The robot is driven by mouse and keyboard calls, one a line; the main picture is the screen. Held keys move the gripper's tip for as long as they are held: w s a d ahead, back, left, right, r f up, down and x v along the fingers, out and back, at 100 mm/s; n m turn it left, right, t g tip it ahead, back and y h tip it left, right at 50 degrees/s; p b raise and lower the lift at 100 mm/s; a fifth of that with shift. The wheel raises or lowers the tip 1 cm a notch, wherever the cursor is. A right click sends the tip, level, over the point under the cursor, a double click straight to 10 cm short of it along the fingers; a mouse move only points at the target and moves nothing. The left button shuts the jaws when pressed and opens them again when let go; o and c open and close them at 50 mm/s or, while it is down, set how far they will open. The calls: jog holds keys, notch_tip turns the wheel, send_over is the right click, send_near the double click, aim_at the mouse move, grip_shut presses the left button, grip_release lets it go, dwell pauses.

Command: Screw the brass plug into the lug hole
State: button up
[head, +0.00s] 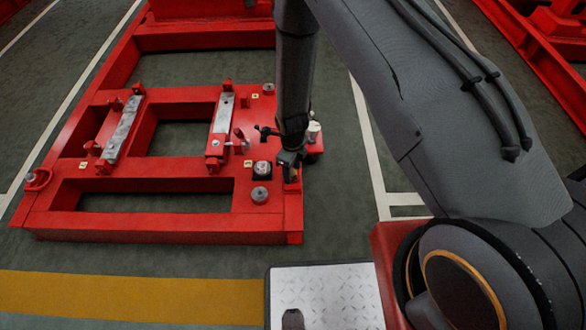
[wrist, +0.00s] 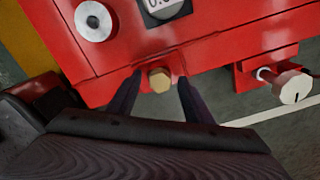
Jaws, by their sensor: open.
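The brass plug (wrist: 160,79) shows its hexagonal head in the wrist view, against a small red lug (wrist: 152,68) on the side of the red frame. The lug hole itself is hidden, and I cannot tell how deep the plug sits in it. My gripper (wrist: 160,76) is open, with one dark finger on each side of the plug head and a gap visible on both sides. In the head view my gripper (head: 290,166) is at the right edge of the red frame (head: 150,222), near its front corner. The plug is not clearly visible there.
A dial gauge (head: 262,170) and a grey round fitting (head: 260,194) stand on the frame just left of my gripper. A red bracket with a pale round knob (wrist: 292,86) sticks out to the right. Grey floor lies open beyond the frame's right side.

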jog(key=shift+r+p, duration=1)
jog(key=shift+r, duration=2.9)
jog(key=shift+r, duration=0.1)
jog(key=s+a+r+n, duration=0.1)
jog(key=s+r+n, duration=0.2)
jog(key=r+n, duration=0.7)
jog(key=s+r+n, duration=0.3)
jog(key=r+n, duration=0.1)
jog(key=r, duration=1.2)
jog(key=s+d+r+n, duration=0.4)
jog(key=s+r+n, duration=1.1)
jog(key=s, duration=0.1)
jog(key=d+r+m+p, duration=0.5)
jog(key=d+r+p, duration=0.8)
jog(key=p, duration=1)
notch_tip(320, 180, up, 4)
jog(key=shift+s+d+f, duration=0.25)
jog(key=shift+s+d, duration=0.15)
